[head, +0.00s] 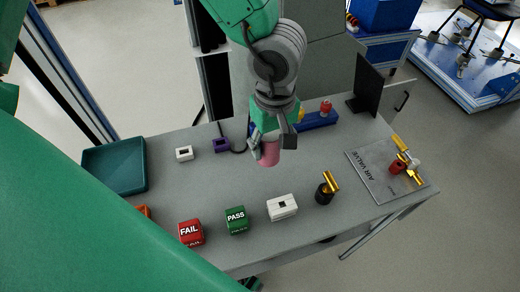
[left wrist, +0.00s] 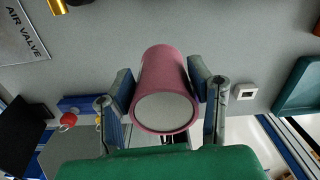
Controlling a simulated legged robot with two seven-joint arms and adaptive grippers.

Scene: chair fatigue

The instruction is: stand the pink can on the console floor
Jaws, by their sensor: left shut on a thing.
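The pink can (head: 269,153) is in the fingers of my left gripper (head: 270,138), over the middle of the grey console floor (head: 330,155). In the left wrist view the pink can (left wrist: 163,85) lies between the two finger pads of my left gripper (left wrist: 162,92), one pad on each side, with its pale round end facing the camera. Whether its far end touches the grey surface I cannot tell. My right gripper is not in view.
Red FAIL (head: 191,232) and green PASS (head: 236,219) cubes, a white switch box (head: 282,207) and a black-and-gold valve (head: 326,190) stand along the front. A teal tray (head: 115,167) is at left, an AIR VALVE plate (head: 373,178) at right, a blue block (head: 318,121) behind.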

